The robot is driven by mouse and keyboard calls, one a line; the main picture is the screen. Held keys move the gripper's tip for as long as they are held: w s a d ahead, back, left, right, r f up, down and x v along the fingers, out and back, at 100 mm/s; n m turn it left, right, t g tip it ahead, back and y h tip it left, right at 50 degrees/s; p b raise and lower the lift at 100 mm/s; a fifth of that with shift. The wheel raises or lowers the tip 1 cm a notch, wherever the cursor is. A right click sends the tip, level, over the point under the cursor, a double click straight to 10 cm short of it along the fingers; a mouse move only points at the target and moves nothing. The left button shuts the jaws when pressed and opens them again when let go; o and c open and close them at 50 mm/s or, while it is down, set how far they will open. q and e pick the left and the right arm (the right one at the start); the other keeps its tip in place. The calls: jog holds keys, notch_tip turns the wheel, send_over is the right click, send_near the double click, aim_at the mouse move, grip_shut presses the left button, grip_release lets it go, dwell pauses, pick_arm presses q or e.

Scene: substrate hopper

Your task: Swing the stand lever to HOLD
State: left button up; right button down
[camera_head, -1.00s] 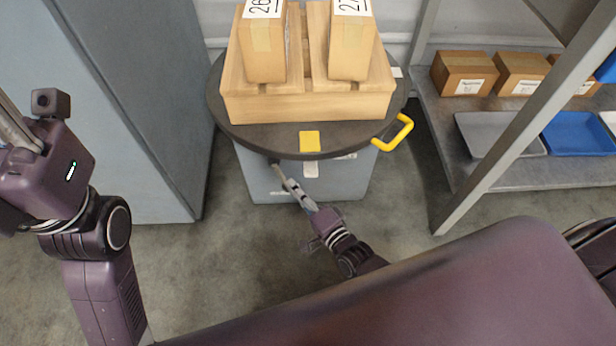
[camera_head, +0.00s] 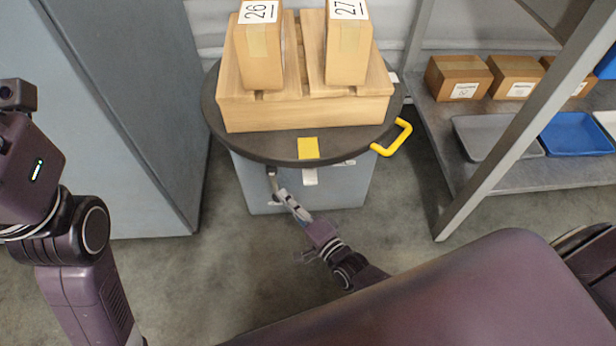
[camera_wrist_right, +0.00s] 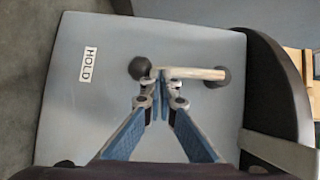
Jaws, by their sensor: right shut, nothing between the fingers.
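The stand is a grey-blue cabinet (camera_head: 345,185) under a round dark top. In the right wrist view its panel (camera_wrist_right: 85,130) bears a HOLD label (camera_wrist_right: 88,65) at the left. The stand lever (camera_wrist_right: 190,73) is a pale rod with a dark round piece at each end, lying across the picture, right of the label. I cannot tell which end is the pivot. My right gripper (camera_wrist_right: 160,82) is shut and empty, its fingertips at the rod beside the left round piece; contact is unclear. It also shows in the head view (camera_head: 278,190). My left gripper is out of view.
The round top (camera_head: 260,146) carries a wooden crate (camera_head: 300,113) with two numbered boxes, and has a yellow handle (camera_head: 394,138) at its right. A grey cabinet (camera_head: 110,110) stands left. A shelf post (camera_head: 500,135) stands right. Floor is open in front.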

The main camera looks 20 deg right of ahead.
jog(key=shift+r, duration=0.15)
notch_tip(320, 180, up, 10)
dwell(0.5)
dwell(0.5)
